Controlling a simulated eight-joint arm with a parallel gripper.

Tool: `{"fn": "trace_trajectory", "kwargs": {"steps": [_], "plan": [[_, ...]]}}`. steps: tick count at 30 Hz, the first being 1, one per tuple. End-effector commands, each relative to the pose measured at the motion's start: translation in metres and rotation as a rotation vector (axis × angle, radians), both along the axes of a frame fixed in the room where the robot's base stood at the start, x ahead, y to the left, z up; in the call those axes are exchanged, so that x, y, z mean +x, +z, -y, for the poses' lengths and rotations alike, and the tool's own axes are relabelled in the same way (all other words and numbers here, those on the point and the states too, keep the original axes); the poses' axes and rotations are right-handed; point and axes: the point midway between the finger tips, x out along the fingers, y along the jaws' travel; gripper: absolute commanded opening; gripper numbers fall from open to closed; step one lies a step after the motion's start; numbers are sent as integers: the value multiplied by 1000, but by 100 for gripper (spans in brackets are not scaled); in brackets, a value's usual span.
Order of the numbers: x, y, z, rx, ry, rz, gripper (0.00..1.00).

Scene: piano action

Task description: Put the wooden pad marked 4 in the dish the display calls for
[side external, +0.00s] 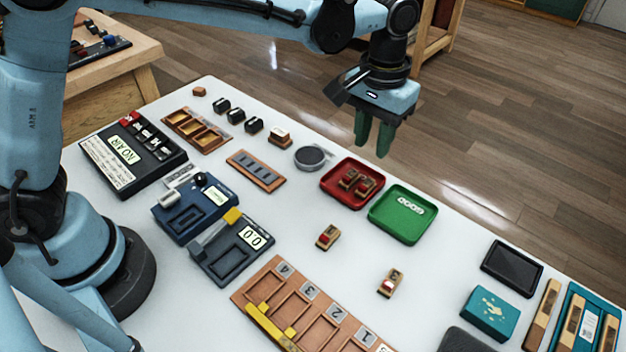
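The red dish (335,191) holds a few similar pads. The green dish (387,224) beside it has a pale label and no pads visible. A black unit's display (124,150) seems to read "NO AIR"; a grey-blue unit's display (252,237) reads 0.0. My gripper (374,138) is open and empty, raised above and behind the dishes.
A copper-coloured rack (285,281) with slots numbered 4 to 1 and a yellow bar lies at the front. A blue unit (190,208), a round grey dish (310,157) and black blocks (237,116) stand left. A teal box (490,313) and black tray (512,268) are right.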

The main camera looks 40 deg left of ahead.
Motion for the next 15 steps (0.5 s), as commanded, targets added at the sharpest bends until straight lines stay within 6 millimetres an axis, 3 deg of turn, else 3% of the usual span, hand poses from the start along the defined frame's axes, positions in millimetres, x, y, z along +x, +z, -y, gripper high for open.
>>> {"fn": "trace_trajectory", "kwargs": {"steps": [9,15], "plan": [[-1,28,-4,-3,2,5,32],[-12,46,-37,-31,6,80,32]]}}
